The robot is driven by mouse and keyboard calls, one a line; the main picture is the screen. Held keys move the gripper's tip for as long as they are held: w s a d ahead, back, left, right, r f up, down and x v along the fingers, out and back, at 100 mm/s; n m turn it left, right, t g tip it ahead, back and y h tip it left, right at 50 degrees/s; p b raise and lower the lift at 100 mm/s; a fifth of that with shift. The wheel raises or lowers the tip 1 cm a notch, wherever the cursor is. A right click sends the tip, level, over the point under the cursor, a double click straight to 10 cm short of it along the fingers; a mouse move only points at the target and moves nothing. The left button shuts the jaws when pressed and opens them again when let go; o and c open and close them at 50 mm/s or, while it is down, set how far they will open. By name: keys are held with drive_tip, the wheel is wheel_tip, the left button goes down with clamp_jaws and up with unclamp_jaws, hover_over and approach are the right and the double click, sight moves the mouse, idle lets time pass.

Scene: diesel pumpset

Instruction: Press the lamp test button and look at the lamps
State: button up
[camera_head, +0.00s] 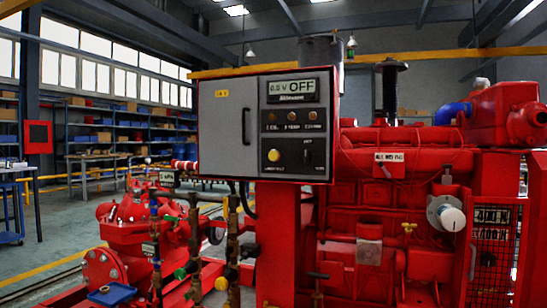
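A grey control box (222,140) with a red edge hangs near the middle of the picture. Its dark right-hand panel has a display (293,86) reading about "0.0 V OFF". Below the display is a row of three small round lamps: left (271,117), middle (292,116) and right (313,116). They look dull brown and show no clear glow. Their labels are too small to read surely. A round yellow button (274,155) sits lower left on the panel, above a small label that seems to read "LAMP TEST". My gripper is not in view; nothing touches the button.
A black switch (307,154) is right of the yellow button. A red engine (370,220) fills the right side. Red pump pipework (130,225) and brass valves (232,240) stand below and left of the box. Blue shelves (110,130) stand behind; the left floor is partly clear.

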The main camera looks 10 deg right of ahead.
drive_tip(key=shift+c, duration=0.3)
clamp_jaws()
idle(1.3)
